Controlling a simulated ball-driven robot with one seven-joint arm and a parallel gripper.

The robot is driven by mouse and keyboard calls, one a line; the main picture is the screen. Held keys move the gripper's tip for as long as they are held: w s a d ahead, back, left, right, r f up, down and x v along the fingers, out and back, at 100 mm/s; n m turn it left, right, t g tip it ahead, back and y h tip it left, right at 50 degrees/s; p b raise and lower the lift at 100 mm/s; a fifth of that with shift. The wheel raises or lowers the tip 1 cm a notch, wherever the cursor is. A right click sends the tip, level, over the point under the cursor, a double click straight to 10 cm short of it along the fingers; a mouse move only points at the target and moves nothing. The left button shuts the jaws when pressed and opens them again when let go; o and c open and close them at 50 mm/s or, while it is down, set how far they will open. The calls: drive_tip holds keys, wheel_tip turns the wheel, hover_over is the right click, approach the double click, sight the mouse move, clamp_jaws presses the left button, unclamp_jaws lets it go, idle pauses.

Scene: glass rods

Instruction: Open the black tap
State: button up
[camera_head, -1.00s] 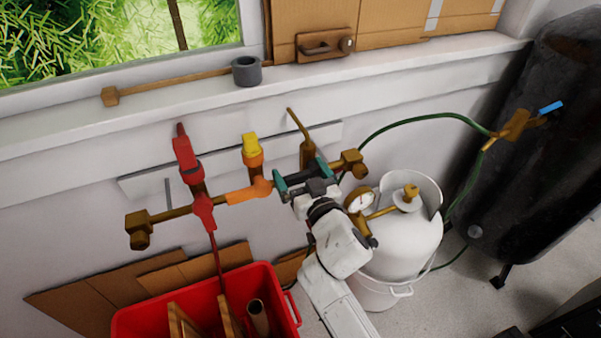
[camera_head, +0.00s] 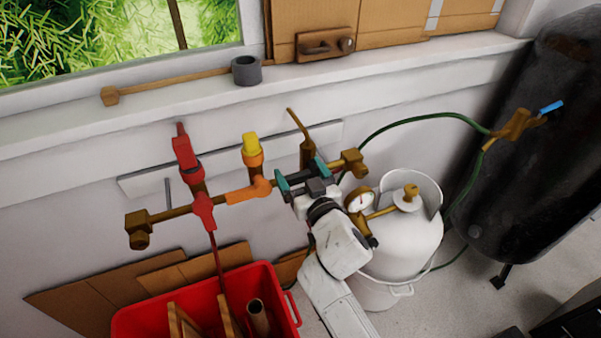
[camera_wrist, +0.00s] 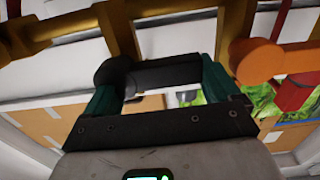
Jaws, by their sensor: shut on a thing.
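The black tap (camera_wrist: 155,72) is a dark, thick handle on the brass pipe, to the right of the orange and yellow tap. My gripper (camera_head: 302,176) is at the tap, with its two teal fingers at either end of the black handle. In the wrist view my gripper (camera_wrist: 160,82) is shut on the black tap, which spans the gap between the fingers. The tap's stem and its joint with the pipe are largely hidden by my gripper in the head view.
To the left on the pipe are a yellow-topped orange tap (camera_head: 252,152) and a red tap (camera_head: 185,155). A white gas cylinder (camera_head: 408,235) with a gauge (camera_head: 359,200) stands close to the right. A red crate (camera_head: 285,325) is below left. A dark tank (camera_head: 535,150) stands far right.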

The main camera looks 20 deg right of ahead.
drive_tip(key=shift+a+f+n+b, duration=0.1)
drive_tip(key=shift+f+n+b, duration=0.4)
drive_tip(key=shift+n, duration=0.4)
drive_tip(key=shift+f+n+b, duration=0.2)
drive_tip(key=shift+f+n, duration=0.05)
drive_tip(key=shift+n, duration=0.6)
drive_tip(key=shift+f+n+b, duration=0.15)
drive_tip(key=shift+f+n, duration=0.1)
drive_tip(key=shift+n, duration=0.6)
drive_tip(key=o, duration=1.2)
drive_tip(key=shift+s+b, duration=0.4)
drive_tip(key=shift+s, duration=5.05)
